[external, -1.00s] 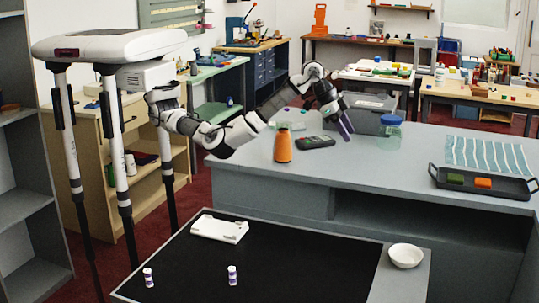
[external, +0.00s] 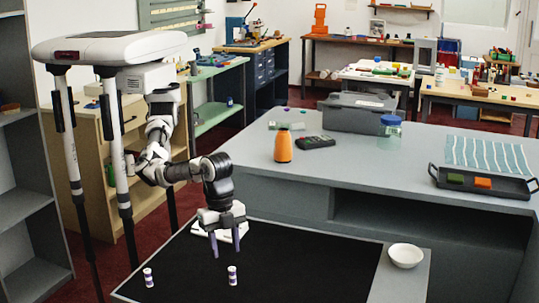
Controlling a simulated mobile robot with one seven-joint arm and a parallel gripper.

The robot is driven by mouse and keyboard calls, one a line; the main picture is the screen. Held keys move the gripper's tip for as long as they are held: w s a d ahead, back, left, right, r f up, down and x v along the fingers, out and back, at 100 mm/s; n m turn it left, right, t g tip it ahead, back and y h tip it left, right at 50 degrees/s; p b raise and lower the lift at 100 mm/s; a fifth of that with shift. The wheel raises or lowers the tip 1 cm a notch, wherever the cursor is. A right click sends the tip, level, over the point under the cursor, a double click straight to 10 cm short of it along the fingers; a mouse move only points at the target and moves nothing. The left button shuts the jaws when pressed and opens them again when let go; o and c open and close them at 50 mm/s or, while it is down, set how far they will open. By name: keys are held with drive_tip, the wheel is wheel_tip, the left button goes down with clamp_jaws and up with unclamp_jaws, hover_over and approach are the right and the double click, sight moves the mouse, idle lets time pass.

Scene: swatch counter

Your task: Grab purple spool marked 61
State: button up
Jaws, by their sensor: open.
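Two small white-and-purple spools stand upright on the black mat (external: 310,262). One spool (external: 148,277) is near the mat's left edge, the other spool (external: 232,275) is further right. Their markings are too small to read, so I cannot tell which is 61. My gripper (external: 226,248) is open and empty, pointing down above the mat. It is close above the right spool and slightly behind or left of it, apart from it.
A white bowl (external: 406,256) sits right of the mat. The grey counter behind holds an orange bottle (external: 283,146) and a dark tray (external: 483,183). The mat's right half is clear.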

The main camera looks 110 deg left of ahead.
sight(232, 269)
drive_tip(key=f, duration=0.2)
drive_tip(key=w+f+p, duration=0.1)
drive_tip(key=f, duration=0.1)
drive_tip(key=w+f+p, duration=0.1)
drive_tip(key=f, duration=0.2)
drive_tip(key=shift+d+f, duration=0.1)
drive_tip(key=shift+d, duration=0.15)
drive_tip(key=shift+c, duration=0.3)
clamp_jaws()
